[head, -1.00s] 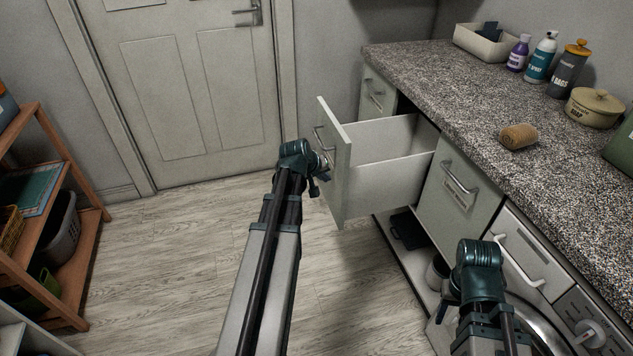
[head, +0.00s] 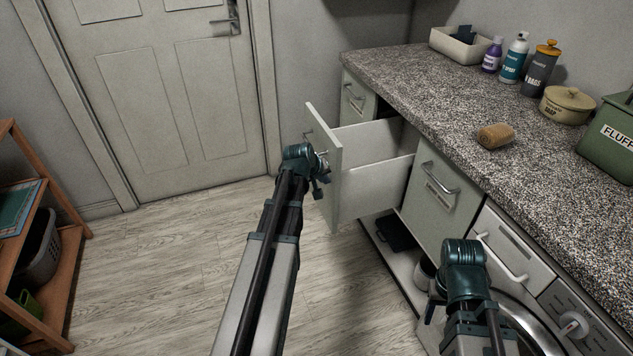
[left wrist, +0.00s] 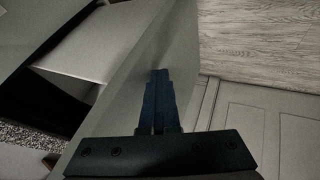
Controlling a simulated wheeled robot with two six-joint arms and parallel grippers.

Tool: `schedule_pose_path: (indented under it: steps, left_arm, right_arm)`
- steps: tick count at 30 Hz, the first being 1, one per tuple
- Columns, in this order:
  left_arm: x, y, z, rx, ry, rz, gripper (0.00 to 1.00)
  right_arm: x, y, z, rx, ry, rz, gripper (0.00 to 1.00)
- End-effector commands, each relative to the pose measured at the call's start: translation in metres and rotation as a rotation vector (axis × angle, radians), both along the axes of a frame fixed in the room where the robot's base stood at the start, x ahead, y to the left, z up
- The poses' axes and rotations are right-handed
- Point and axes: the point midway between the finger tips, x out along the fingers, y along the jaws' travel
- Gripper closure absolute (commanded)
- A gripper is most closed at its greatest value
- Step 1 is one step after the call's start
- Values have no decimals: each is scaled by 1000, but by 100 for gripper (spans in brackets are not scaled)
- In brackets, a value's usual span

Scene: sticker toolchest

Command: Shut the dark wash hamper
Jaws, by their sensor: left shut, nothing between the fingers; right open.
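A pale grey pull-out unit (head: 376,176) in the counter row stands open, its front panel (head: 329,185) well out from the cabinet. I take it for the hamper, though it looks pale, not dark, and no label on it is readable. Its visible inside looks empty. My left gripper (head: 324,181) is shut and empty at the outer face of this panel, near its handle. In the left wrist view the shut fingers (left wrist: 160,98) lie over the panel (left wrist: 140,65); contact is unclear. My right gripper (head: 436,298) is open, low before the washer, its fingers mostly hidden.
A closed labelled front (head: 437,205) sits right of the open unit, another (head: 357,101) beyond it. The speckled counter (head: 440,105) holds bottles, a tin, a brush and a green box (head: 610,140). A wooden shelf (head: 72,270) stands left. The floor between is clear.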

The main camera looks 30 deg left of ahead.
Motion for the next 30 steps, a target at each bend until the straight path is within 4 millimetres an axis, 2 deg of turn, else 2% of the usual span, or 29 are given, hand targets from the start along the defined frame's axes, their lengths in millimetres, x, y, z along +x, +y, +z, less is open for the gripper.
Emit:
schedule_pose_path:
  steps: [1,18,24,30]
  left_arm:
    - [13,-9,0,0,-1,-5,100]
    - [135,-112,0,0,-1,-5,100]
    - [171,-143,0,0,-1,-4,100]
    - [197,-166,0,-1,-1,-3,100]
  right_arm:
    - [0,0,0,0,0,0,50]
    - [0,0,0,0,0,0,50]
    - [0,0,0,0,0,0,50]
    - [0,0,0,0,0,0,50]
